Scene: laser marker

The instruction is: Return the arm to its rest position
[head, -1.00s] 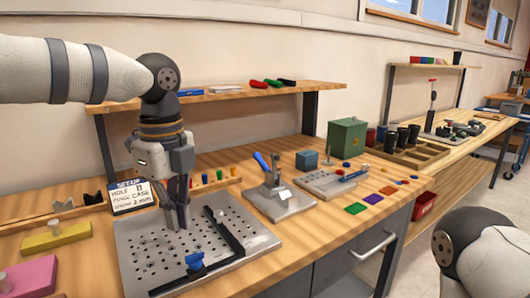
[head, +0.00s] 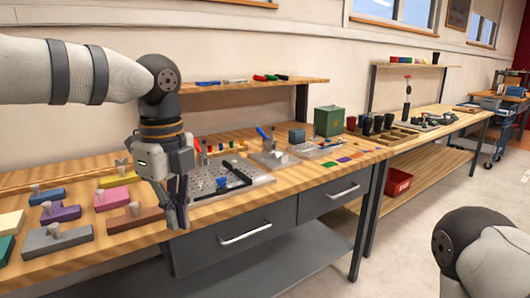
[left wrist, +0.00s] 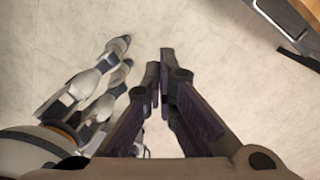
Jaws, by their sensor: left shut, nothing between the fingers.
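My left gripper (head: 178,218) hangs pointing down at the front edge of the wooden workbench (head: 300,190), in front of the perforated metal plate. Its fingers are together with nothing between them. In the left wrist view the two dark fingers (left wrist: 160,75) lie close side by side above bare pale floor, with the bench edge only in the top right corner. My right arm shows at the lower right of the head view; its gripper is out of the picture.
Several coloured blocks with knobs, such as a grey one (head: 57,238) and a brown one (head: 134,219), stand on the bench to the left. The perforated plate (head: 225,175) lies behind the gripper. Drawers (head: 243,233) are below; the floor at right is clear.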

